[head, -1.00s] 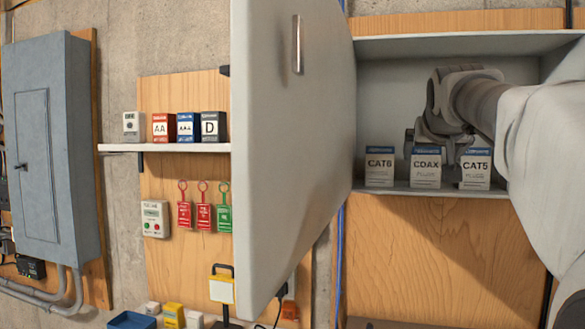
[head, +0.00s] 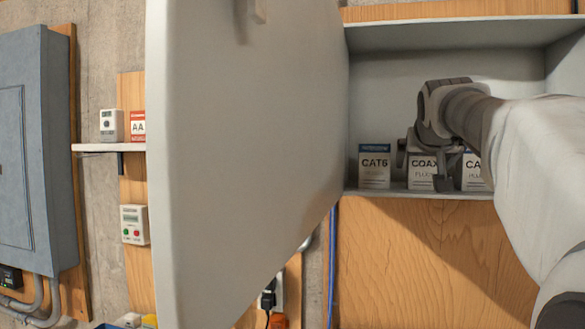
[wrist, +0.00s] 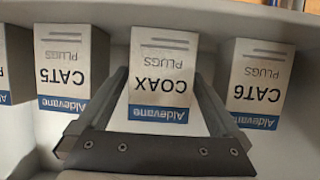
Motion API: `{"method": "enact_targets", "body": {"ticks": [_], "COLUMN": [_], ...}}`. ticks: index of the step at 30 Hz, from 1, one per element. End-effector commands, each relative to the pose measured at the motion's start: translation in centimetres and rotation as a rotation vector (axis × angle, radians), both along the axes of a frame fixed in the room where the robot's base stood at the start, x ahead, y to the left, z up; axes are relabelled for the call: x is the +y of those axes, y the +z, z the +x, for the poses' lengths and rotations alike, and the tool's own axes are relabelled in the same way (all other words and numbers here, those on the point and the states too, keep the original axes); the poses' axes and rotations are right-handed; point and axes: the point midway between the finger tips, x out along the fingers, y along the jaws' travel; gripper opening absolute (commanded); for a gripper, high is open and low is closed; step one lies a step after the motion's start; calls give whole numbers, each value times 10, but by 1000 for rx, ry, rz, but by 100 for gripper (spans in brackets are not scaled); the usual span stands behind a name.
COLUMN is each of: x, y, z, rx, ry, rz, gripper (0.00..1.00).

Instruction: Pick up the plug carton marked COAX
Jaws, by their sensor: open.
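The COAX carton (head: 421,168) is white and stands upright on the cabinet shelf, partly hidden by my gripper in the head view. In the wrist view the COAX carton (wrist: 163,72) appears upside down, with a blue Aldevane band, centred between the jaws. My gripper (head: 435,168) is open, and its fingers also show in the wrist view (wrist: 161,76), one on each side of the carton. I cannot tell whether either finger touches it. The CAT6 carton (head: 374,166) stands to its left and the CAT5 carton (head: 473,172) to its right, partly covered by my arm.
The open cabinet door (head: 240,170) fills the middle of the head view. The wrist view shows narrow gaps beside the CAT5 carton (wrist: 68,70) and the CAT6 carton (wrist: 258,80). A white wall shelf (head: 95,148) is at left.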

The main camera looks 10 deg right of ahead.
Motion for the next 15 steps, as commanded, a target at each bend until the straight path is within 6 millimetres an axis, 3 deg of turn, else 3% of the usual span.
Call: {"method": "enact_targets", "body": {"ticks": [8, 15], "x": [0, 0], "y": [-1, -1], "z": [0, 0], "rx": [0, 0], "ry": [0, 0], "rz": [0, 0], "gripper": [100, 60]}}
